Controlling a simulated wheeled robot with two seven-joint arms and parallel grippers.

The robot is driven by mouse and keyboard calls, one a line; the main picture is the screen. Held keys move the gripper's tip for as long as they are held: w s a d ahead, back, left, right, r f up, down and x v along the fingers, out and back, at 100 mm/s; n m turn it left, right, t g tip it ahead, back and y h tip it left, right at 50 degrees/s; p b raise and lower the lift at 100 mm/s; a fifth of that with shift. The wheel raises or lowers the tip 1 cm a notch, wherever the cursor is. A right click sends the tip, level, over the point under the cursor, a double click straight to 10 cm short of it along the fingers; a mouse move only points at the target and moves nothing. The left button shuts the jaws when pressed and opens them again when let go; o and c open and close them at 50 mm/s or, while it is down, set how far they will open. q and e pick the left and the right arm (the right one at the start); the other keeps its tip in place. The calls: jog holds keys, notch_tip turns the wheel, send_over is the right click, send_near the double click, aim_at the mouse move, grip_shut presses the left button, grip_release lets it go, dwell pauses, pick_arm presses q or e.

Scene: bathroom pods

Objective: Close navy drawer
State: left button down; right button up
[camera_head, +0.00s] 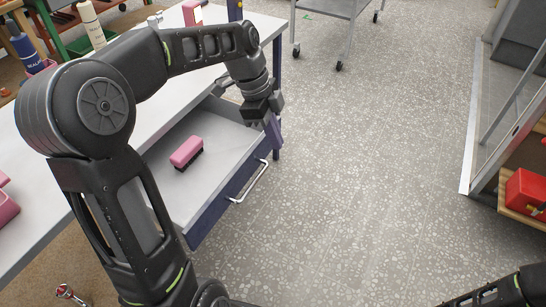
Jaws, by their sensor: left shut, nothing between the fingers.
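The navy drawer (214,211) stands pulled out from under the white-topped table, with its grey inside showing. A pale handle (250,182) is on its front. A pink brush (186,151) with dark bristles lies in the drawer. My left gripper (272,132) is shut and empty, pointing down by the drawer's far end, near the table's navy leg. Whether it touches the drawer I cannot tell. My left arm hides part of the drawer and the table. Part of my right arm shows at the bottom right, but its gripper fingers are not visible.
The white table top (165,107) carries bottles and pink items. A grey cart (326,10) on wheels stands at the back. At the right is a metal-edged frame with a red box (527,194). The speckled floor (370,150) between is clear.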

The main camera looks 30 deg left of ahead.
pick_arm(q)
notch_tip(320, 180, down, 9)
jog(key=shift+a, duration=0.4)
pick_arm(e)
jog(key=shift+r, duration=0.15)
pick_arm(q)
jog(key=shift+s+r, duration=0.1)
dwell(0.4)
